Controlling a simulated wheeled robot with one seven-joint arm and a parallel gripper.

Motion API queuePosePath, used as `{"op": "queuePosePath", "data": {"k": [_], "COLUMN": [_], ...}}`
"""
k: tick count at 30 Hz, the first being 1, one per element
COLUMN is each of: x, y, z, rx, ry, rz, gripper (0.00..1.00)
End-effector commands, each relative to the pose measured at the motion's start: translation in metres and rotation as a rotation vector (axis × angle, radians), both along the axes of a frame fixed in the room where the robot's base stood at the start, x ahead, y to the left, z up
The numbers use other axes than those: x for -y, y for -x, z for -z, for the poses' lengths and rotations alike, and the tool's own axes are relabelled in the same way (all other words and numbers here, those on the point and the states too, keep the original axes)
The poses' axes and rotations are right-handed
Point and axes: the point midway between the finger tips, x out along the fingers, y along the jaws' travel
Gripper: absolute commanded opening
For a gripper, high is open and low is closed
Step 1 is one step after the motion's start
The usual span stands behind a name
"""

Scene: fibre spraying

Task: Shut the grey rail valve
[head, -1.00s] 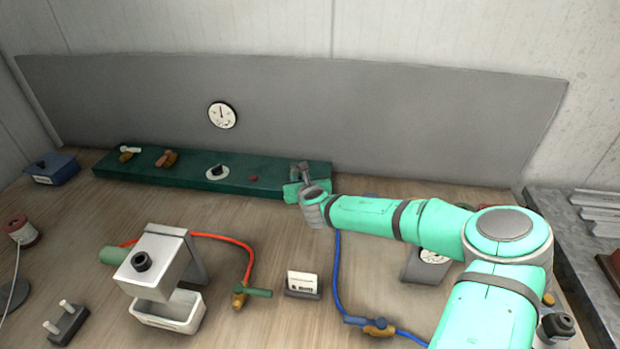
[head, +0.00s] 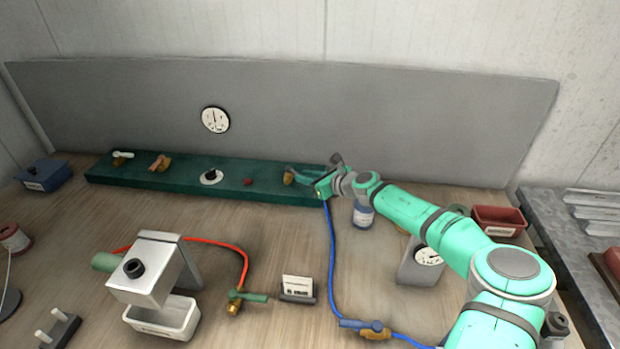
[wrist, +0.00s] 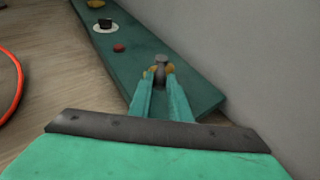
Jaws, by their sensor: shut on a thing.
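The grey rail valve is at the right end of the green rail (head: 140,180). In the head view its brass body (head: 288,178) shows just left of my fingers, which hide most of its handle. In the wrist view its grey handle (wrist: 160,64) stands between my fingertips, with brass showing on both sides below. My gripper (head: 301,177) reaches in from the right and is shut on the handle. In the wrist view my gripper (wrist: 161,78) points along the rail.
Left along the rail are a red button (head: 248,182), a black knob (head: 211,175), an orange-handled valve (head: 160,162) and a white-handled valve (head: 122,157). A grey panel with a gauge (head: 215,119) stands behind. A blue hose (head: 331,260) runs below my gripper.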

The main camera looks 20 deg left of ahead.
Motion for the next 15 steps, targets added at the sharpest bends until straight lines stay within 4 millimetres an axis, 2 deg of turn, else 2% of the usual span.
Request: {"op": "queuePosePath", "data": {"k": [14,15], "x": [-0.0045,-0.0045], "y": [0.001,0.001], "z": [0.0019,0.0019], "rx": [-0.001,-0.001], "ry": [0.002,0.002], "rz": [-0.015,-0.015], "gripper": [0.0,0.24]}}
